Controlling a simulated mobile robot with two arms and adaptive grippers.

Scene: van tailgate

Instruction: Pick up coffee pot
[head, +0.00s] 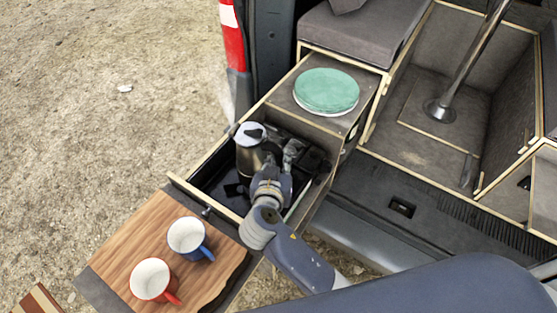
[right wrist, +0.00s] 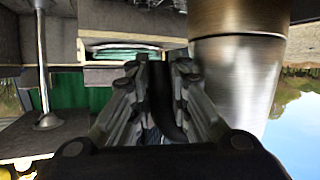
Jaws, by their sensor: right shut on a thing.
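The coffee pot (head: 249,157) is a dark metallic jug with a pale lid, upright in the pulled-out drawer over the black stove. My right gripper (head: 287,154) is beside the pot, on its right. In the right wrist view the gripper (right wrist: 163,75) is shut on the pot's black handle (right wrist: 165,105), and the brushed metal pot body (right wrist: 240,75) stands close beside the fingers. Whether the pot's base touches the stove is hidden. My left gripper is not in view.
The drawer's wooden rim (head: 204,195) surrounds the pot. Stacked green plates (head: 326,90) sit behind it. A wooden board (head: 135,233) in front carries a blue mug (head: 187,236) and a red mug (head: 152,279). A metal table post (head: 465,65) stands at the right.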

